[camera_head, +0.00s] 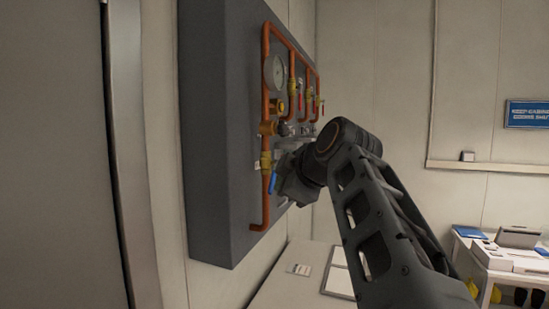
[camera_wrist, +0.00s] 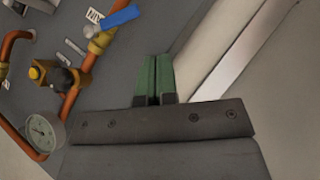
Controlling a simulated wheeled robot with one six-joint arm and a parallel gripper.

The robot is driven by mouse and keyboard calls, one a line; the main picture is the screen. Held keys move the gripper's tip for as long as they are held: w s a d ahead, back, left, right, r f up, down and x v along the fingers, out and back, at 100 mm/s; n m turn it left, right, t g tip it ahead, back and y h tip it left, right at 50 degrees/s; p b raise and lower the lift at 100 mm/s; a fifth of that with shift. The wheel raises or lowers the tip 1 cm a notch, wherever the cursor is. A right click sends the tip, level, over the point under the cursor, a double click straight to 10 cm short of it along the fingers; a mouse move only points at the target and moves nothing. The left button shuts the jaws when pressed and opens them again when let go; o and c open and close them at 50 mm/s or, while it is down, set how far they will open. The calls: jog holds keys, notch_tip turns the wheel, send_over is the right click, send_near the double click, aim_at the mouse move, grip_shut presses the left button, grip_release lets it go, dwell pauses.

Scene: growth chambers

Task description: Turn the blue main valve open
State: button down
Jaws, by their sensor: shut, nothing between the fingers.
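The blue main valve handle (camera_head: 272,183) sits on a brass valve body (camera_head: 266,161) low on the left copper pipe of the wall panel. In the head view it points downward, close to the pipe. In the wrist view the blue handle (camera_wrist: 120,18) shows at the top, left of the fingers. My gripper (camera_wrist: 158,60) has its two green fingers together with nothing between them. It is apart from the handle in the wrist view. In the head view my wrist stands just right of the handle, and the fingertips cannot be made out.
The dark grey panel (camera_head: 222,130) also carries a round gauge (camera_head: 275,72), more copper pipes and small red handles (camera_head: 300,87). A bench with a clipboard (camera_head: 340,275) lies below. A white table (camera_head: 510,262) with a device stands at the right.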

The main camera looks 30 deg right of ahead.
notch_tip(320, 180, up, 5)
jog(key=n, duration=0.1)
jog(key=t+p, duration=0.1)
jog(key=p, duration=0.3)
send_near(273, 179)
jog(key=w+a, duration=0.4)
jog(key=shift+w+d+f+n+p, duration=0.25)
jog(key=shift+w+d+f, duration=0.15)
jog(key=shift+w+f, duration=0.15)
jog(key=shift+w+d+f+n+p, duration=0.15)
jog(key=shift+w+d+f+p, duration=0.1)
jog(key=shift+w+d+f, duration=0.45)
jog(key=shift+w+f, duration=0.05)
jog(key=shift+f, duration=0.3)
jog(key=shift+f, duration=0.1)
